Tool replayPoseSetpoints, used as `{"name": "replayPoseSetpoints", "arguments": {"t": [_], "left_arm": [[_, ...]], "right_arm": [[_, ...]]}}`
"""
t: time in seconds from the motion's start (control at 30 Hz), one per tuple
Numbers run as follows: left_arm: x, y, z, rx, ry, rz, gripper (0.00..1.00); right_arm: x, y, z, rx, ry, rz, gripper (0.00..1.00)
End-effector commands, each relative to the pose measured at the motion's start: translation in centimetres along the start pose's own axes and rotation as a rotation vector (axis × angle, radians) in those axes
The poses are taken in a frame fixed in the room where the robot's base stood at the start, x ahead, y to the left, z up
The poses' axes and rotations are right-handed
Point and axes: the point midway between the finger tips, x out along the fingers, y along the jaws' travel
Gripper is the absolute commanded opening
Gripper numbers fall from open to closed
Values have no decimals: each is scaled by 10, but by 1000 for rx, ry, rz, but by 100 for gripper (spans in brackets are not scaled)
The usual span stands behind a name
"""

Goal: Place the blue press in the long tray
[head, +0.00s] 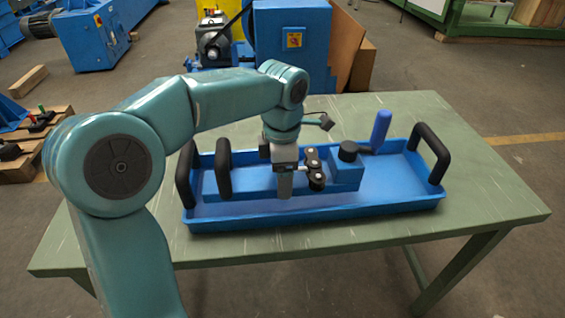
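The long blue tray (410,206) lies on the table with a black handle at each end. The blue press (346,178) is inside it, with a raised block, black round parts and a lever with a blue grip (381,130) rising at the right. A second black upright handle (223,168) stands near the tray's left end and appears to belong to the press. My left gripper (285,187) points down over the tray, just left of the raised block. Its fingers overlap in this view, so its opening and any contact are unclear. My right gripper is out of view.
The green table (480,190) has free room to the right of the tray and along its front edge. Blue machinery (290,45) and brown boards stand on the floor behind it. A wooden pallet (30,140) with small parts is at the left.

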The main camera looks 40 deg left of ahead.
Motion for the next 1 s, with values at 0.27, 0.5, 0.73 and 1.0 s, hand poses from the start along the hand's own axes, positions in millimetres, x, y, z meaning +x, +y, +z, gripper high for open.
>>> {"name": "replayPoseSetpoints", "arguments": {"t": [0.27,0.5,0.73,1.0], "left_arm": [[31,1,0,-1,-2,2,0],[43,1,0,-1,-2,3,0],[45,0,0,1,2,-2,100],[42,1,0,1,1,0,100]], "right_arm": [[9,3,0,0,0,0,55],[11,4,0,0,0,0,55],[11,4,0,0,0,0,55],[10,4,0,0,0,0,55]]}}
